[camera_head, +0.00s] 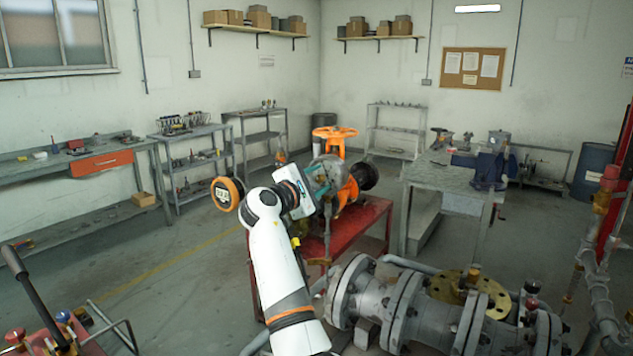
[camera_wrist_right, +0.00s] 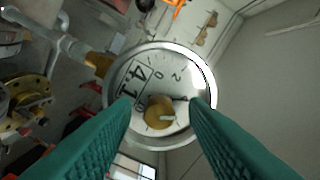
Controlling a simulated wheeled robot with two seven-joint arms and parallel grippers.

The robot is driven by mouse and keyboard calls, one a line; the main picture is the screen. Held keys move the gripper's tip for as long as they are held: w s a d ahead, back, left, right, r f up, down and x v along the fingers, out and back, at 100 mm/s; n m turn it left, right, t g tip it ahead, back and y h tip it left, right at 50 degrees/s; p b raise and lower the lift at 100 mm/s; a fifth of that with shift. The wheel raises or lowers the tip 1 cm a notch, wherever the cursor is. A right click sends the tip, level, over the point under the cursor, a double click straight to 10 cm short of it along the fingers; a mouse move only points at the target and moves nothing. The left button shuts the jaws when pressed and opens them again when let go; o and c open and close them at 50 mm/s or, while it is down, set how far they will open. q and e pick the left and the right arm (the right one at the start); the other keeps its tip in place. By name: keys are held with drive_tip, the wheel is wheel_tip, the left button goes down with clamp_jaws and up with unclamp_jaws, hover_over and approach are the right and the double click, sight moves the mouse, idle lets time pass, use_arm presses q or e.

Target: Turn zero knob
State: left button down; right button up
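The zero knob (camera_wrist_right: 159,113) is a small round brass knob with a pale pointer or slot, on the face of a round gauge (camera_wrist_right: 150,70) with a silver rim. The white dial bears dark numerals, including "4.1". My right gripper (camera_wrist_right: 161,102) is open, its two teal fingers either side of the knob with gaps between. I cannot tell how far the fingertips are from the dial. My left gripper is not in view.
The valve's orange handwheel (camera_head: 334,132) stands above a red stand (camera_head: 343,240). Large grey flanged pipework (camera_head: 400,308) fills the lower right. A grey workbench (camera_head: 440,178) with a vise stands behind at right. Open floor (camera_head: 150,255) lies to the left.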

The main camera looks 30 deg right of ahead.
drive_tip(key=shift+a, duration=0.1)
drive_tip(key=b+v, duration=0.2)
drive_tip(key=v, duration=0.9)
drive_tip(key=shift+s+a+b, duration=0.2)
drive_tip(key=shift+a+b, duration=0.15)
drive_tip(key=shift+b, duration=0.05)
drive_tip(key=shift+f, duration=0.15)
